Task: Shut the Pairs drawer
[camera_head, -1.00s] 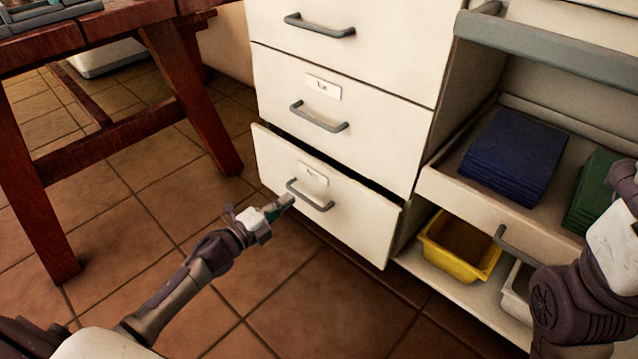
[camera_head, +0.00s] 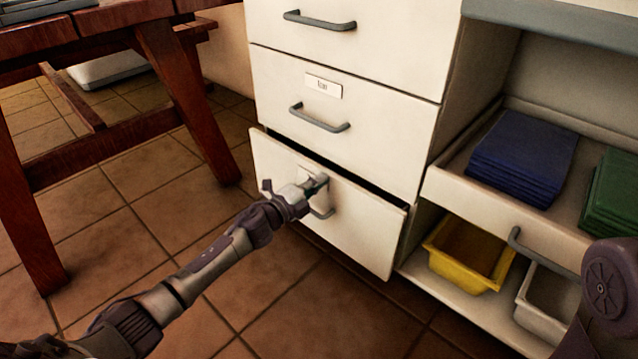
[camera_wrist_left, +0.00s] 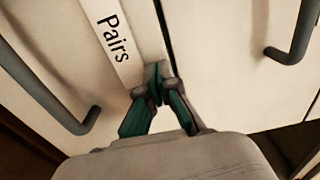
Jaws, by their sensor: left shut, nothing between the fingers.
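The Pairs drawer (camera_head: 357,235) is the bottom white drawer of the cabinet in the head view. It stands slightly open, with a dark gap along its top edge. Its label reads "Pairs" (camera_wrist_left: 113,38) in the left wrist view, and its grey bar handle (camera_wrist_left: 48,92) shows there too. My left gripper (camera_head: 318,182) is shut and empty, its tips at the drawer front just by the label and above the handle. Whether the tips touch the front I cannot tell. In the wrist view the green-padded fingers (camera_wrist_left: 157,88) meet beside the label. My right gripper is out of view.
Two closed drawers stand above, the middle one labelled (camera_head: 323,85). To the right, a pulled-out tray drawer holds blue cloths (camera_head: 523,157) and green cloths (camera_head: 612,195), over a yellow bin (camera_head: 468,262). A wooden table (camera_head: 185,95) stands left. Tiled floor in front is free.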

